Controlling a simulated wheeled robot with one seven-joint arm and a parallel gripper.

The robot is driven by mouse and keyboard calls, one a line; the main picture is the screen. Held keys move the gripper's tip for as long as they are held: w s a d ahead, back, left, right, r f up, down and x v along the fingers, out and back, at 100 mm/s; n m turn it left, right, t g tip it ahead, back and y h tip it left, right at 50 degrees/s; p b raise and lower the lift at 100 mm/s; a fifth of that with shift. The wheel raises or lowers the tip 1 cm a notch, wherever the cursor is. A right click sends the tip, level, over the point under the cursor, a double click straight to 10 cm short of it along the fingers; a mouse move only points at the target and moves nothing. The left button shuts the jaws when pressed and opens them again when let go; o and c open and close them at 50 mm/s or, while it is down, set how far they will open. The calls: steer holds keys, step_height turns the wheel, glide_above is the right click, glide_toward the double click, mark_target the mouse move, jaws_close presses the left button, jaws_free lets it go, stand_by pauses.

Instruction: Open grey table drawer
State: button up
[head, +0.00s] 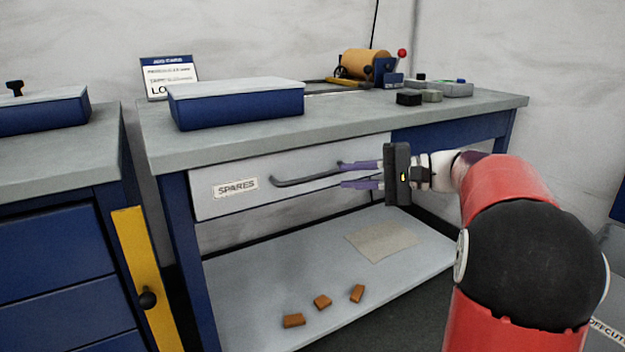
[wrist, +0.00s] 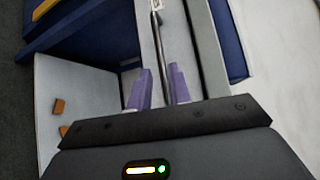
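The grey table drawer (head: 225,205) has a light grey front with a SPARES label and sits under the bench top; it looks closed. Its dark bar handle (head: 305,178) runs along the front. My gripper (head: 341,175) has purple fingers and is at the right end of the handle. In the wrist view, the handle (wrist: 155,35) runs between the two fingers of my gripper (wrist: 160,68). The fingers are apart, with a gap showing beside the bar. Part of the handle's right end is hidden by the fingers.
A lower shelf (head: 260,300) carries several brown blocks. A blue cabinet (head: 60,250) with a yellow strip (head: 145,270) stands close on the left.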

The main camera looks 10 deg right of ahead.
mark_target(321, 176)
steer(key=x, duration=0.7)
steer(key=shift+w+a, duration=0.15)
steer(key=shift+a, duration=0.15)
jaws_close()
